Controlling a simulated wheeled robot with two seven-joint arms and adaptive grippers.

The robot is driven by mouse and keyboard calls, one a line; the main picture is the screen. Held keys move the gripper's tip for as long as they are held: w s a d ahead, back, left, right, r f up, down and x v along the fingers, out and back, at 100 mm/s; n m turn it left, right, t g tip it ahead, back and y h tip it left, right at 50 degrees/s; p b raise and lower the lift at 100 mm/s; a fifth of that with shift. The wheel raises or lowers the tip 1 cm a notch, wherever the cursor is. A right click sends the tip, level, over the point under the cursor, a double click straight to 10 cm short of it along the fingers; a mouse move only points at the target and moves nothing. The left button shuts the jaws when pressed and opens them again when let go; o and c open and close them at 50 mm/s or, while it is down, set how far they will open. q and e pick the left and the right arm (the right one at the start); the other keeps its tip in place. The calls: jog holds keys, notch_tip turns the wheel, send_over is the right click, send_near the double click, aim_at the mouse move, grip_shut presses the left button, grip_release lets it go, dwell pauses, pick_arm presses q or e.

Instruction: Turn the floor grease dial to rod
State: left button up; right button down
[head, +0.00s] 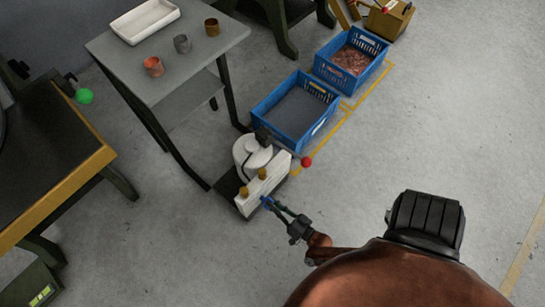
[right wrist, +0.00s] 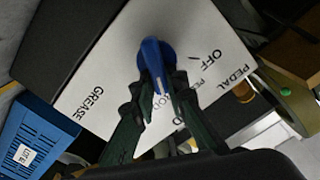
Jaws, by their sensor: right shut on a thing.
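The grease dial is a blue knob (right wrist: 154,58) on a white plate (right wrist: 105,60), with OFF, PEDAL and GREASE lettering around it. Lettering below the knob is partly hidden by the fingers; it looks like ROD. The knob's narrow lower end lies between the fingers and points toward that lettering; its exact setting is unclear. In the head view the dial (head: 266,201) is on the front of a white floor unit (head: 251,201). My right gripper (right wrist: 160,98) is shut on the knob; it also shows in the head view (head: 272,205). My left gripper is not in view.
A red ball knob (head: 306,162) stands out beside the unit. Two blue crates (head: 322,126) (head: 376,70) sit behind it near a yellow floor line. A grey table (head: 196,68) with cups and a white tray is at upper left. The floor to the right is clear.

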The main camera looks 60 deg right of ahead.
jog(key=shift+s+f+m, duration=0.15)
jog(key=shift+s+m, duration=0.05)
jog(key=shift+m, duration=0.6)
jog(key=c, duration=1.9)
grip_release()
jog(key=shift+c, duration=0.2)
jog(key=shift+w+d, duration=0.1)
notch_tip(320, 180, up, 10)
